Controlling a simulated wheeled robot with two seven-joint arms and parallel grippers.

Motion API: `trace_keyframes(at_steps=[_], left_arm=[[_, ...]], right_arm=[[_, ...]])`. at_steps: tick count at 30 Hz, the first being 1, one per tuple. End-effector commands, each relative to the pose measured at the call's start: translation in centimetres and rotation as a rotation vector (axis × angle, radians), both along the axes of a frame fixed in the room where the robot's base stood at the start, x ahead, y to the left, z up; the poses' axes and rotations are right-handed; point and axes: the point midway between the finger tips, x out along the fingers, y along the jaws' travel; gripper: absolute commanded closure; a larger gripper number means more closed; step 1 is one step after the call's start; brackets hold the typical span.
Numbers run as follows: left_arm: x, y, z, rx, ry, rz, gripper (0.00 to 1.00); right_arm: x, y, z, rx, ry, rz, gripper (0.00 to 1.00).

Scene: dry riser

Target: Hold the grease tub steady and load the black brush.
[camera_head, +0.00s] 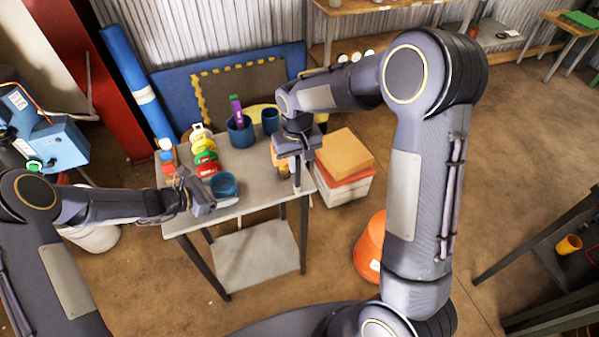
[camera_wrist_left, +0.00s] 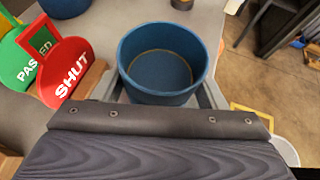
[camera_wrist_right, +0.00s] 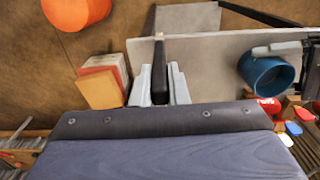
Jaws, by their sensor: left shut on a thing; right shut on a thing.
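The grease tub is a round blue open tub (camera_head: 224,185) near the front of the grey table. It also shows in the left wrist view (camera_wrist_left: 163,90), upright, with a thin tan line inside. My left gripper (camera_head: 209,195) is shut around it, one finger on each side. My right gripper (camera_head: 296,170) is shut on the black brush (camera_wrist_right: 160,76) near the table's right edge, to the right of the tub and apart from it. The brush has a dark handle and a small pale end (camera_wrist_right: 158,36). In the head view the brush is mostly hidden by my gripper.
Red SHUT (camera_wrist_left: 68,72) and green PASSED (camera_wrist_left: 30,50) tags stand left of the tub, with yellow and white ones behind. Two blue cups stand at the back; one (camera_head: 240,135) holds a purple item. Stacked boxes (camera_head: 345,155) and an orange bucket (camera_head: 369,245) are right of the table.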

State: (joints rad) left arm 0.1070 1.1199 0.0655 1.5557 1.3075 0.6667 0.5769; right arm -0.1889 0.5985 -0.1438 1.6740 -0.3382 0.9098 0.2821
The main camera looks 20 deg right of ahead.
Motion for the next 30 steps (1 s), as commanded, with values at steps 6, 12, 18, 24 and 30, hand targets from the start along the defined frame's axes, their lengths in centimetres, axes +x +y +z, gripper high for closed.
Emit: trace_keyframes(at_steps=[6,12,18,24,30], left_arm=[[0.0,0.0,0.0,0.001,0.001,0.0,0.47],[0.0,0.0,-0.1,0.001,0.001,0.0,0.47],[0.0,0.0,-0.1,0.001,0.001,0.0,0.47],[0.0,0.0,-0.1,0.001,0.001,0.0,0.47],[0.0,0.0,0.0,0.001,0.0,0.0,0.47]], right_arm=[[2.1,6.5,3.7,0.047,-0.122,0.009,1.0],[3.0,13.0,7.5,0.116,-0.23,0.007,1.0],[3.0,16.5,9.6,0.162,-0.281,0.003,1.0],[2.9,17.1,9.1,0.17,-0.287,0.001,1.0],[2.9,17.0,7.0,0.169,-0.285,0.001,1.0]])
